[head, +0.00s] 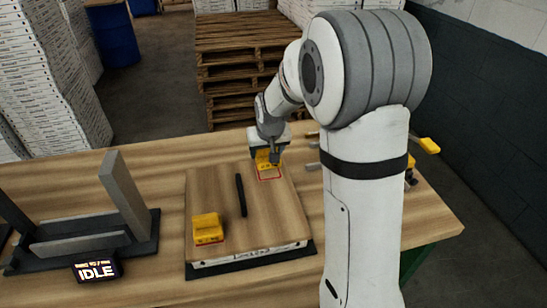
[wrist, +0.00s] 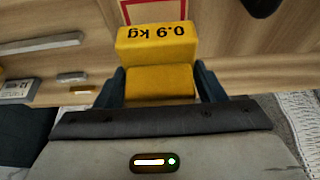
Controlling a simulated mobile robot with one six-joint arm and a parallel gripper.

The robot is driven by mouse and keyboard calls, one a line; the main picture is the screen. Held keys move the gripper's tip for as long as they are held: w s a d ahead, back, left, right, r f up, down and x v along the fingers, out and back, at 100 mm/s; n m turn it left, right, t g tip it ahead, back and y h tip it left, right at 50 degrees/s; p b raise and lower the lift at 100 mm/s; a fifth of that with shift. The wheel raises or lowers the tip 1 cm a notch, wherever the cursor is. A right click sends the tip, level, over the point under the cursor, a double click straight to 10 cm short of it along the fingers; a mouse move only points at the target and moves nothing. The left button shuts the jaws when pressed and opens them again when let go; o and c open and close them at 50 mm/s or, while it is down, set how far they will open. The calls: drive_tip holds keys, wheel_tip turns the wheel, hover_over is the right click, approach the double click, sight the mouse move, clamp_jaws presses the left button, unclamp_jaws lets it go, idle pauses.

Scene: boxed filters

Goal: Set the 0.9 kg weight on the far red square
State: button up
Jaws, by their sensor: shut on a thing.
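The yellow 0.9 kg weight (wrist: 157,45) is between the fingers of my gripper (wrist: 160,85); its label reads upside down in the wrist view. In the head view the weight (head: 265,156) is at the far edge of the wooden-topped box (head: 212,190), under my gripper (head: 267,150). The far red square (head: 271,176) is an outline just on the near side of the weight. In the wrist view the red outline (wrist: 153,22) shows just beyond the weight. I cannot tell whether the weight touches the surface.
A second yellow weight (head: 207,228) stands at the box's near left, with red at its base. A black bar (head: 241,195) lies on the box between them. A dark stand with grey uprights (head: 126,195) and an IDLE display (head: 95,270) are at left. Pallets (head: 235,60) stand behind the table.

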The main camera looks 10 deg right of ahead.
sight(267, 158)
drive_tip(key=shift+f, duration=1.6)
drive_tip(key=shift+f, duration=0.15)
drive_tip(key=o, duration=1.7)
drive_tip(key=b+v, duration=0.1)
drive_tip(key=v, duration=1)
drive_tip(key=shift+g, duration=0.7)
drive_tip(key=s, duration=0.8)
drive_tip(key=s+d+r, duration=0.1)
drive_tip(key=s, duration=0.8)
drive_tip(key=s+d+r, duration=0.1)
drive_tip(key=s, duration=0.7)
drive_tip(key=shift+s, duration=0.15)
